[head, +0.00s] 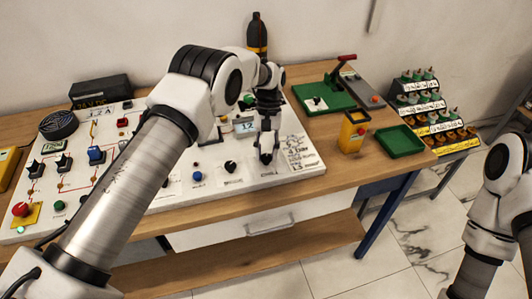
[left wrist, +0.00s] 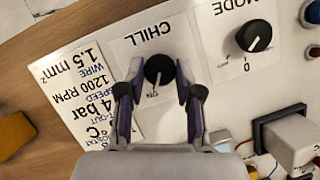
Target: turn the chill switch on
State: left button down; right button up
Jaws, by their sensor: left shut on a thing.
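The chill switch (left wrist: 159,70) is a round black knob on a white card marked CHILL, in the left wrist view. Its white mark points toward the bottom of that picture, slightly left, close to small lettering at the card's edge. My left gripper (left wrist: 158,77) has one finger on each side of the knob and is shut on it. In the head view my left gripper (head: 266,157) reaches down to the right part of the white panel (head: 255,180) and hides most of the knob. My right arm shows at the right edge, but its gripper is out of view.
A black MODE knob (left wrist: 254,36) sits beside the chill card. A printed card (left wrist: 85,95) with values is on the other side. A yellow device (head: 353,131) and a green tray (head: 401,141) stand on the wooden table right of the panel.

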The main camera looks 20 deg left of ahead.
pick_arm(q)
jog(key=shift+s+f+m, duration=0.2)
jog(key=shift+f+m, duration=0.05)
jog(key=shift+m, duration=0.15)
jog(key=c, duration=0.8)
grip_release()
jog(key=shift+o, duration=0.2)
jog(key=shift+w, duration=0.15)
jog(key=shift+r, duration=0.1)
jog(key=d+v, duration=0.1)
jog(key=v, duration=1.1)
jog(key=shift+a, duration=0.3)
